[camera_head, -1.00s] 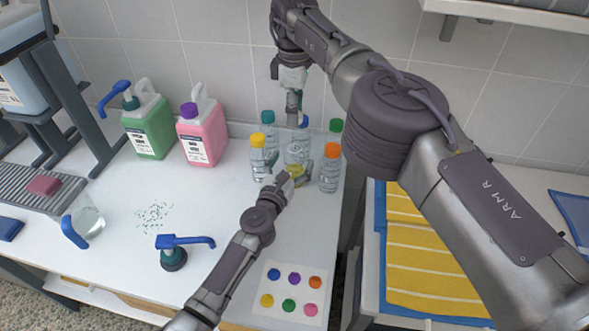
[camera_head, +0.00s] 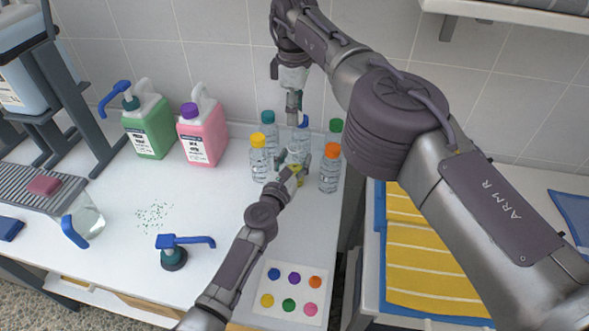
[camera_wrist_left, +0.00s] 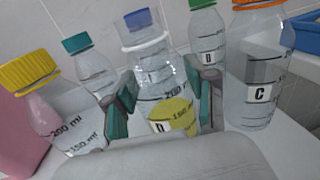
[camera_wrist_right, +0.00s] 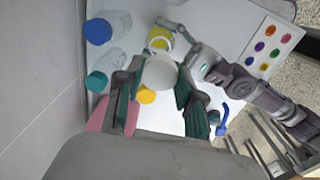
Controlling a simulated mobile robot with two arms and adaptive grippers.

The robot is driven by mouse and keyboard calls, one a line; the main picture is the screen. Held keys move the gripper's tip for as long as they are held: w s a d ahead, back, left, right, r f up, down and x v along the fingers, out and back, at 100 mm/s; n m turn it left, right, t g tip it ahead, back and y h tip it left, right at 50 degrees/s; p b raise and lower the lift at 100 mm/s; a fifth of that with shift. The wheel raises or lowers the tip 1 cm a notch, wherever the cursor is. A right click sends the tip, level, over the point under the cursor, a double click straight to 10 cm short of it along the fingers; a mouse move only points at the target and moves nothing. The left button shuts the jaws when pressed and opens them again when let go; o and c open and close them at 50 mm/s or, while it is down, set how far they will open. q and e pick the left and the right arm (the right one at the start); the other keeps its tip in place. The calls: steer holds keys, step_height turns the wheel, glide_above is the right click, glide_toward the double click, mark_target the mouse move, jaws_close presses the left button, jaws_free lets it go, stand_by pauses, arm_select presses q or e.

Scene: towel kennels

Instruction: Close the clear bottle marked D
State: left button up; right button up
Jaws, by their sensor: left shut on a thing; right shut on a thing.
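The clear bottle marked D (camera_wrist_left: 158,88) stands upright with yellow liquid low inside; its neck shows no cap. It also shows in the head view (camera_head: 296,155). My left gripper (camera_head: 296,164) is shut around its body, one finger on each side in the left wrist view (camera_wrist_left: 160,105). My right gripper (camera_head: 293,112) is above the bottle, pointing down. In the right wrist view (camera_wrist_right: 156,88) it is shut on a round white cap (camera_wrist_right: 160,72). The bottle's open mouth (camera_wrist_right: 158,40) appears beside this cap, so the two look apart.
Close around stand bottles with yellow (camera_head: 258,160), teal (camera_head: 268,125), blue (camera_wrist_left: 142,18), green (camera_wrist_left: 207,45) and orange (camera_head: 330,170) caps. Pink (camera_head: 203,130) and green (camera_head: 150,130) jugs stand left. A colour-dot card (camera_head: 290,290) lies in front.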

mark_target(295, 143)
steer(key=shift+f, duration=2.45)
steer(key=shift+f, duration=0.9)
steer(key=shift+f, duration=0.55)
steer(key=m, duration=0.5)
steer(key=shift+m, duration=0.3)
steer(key=m, duration=0.4)
steer(key=o, duration=0.7)
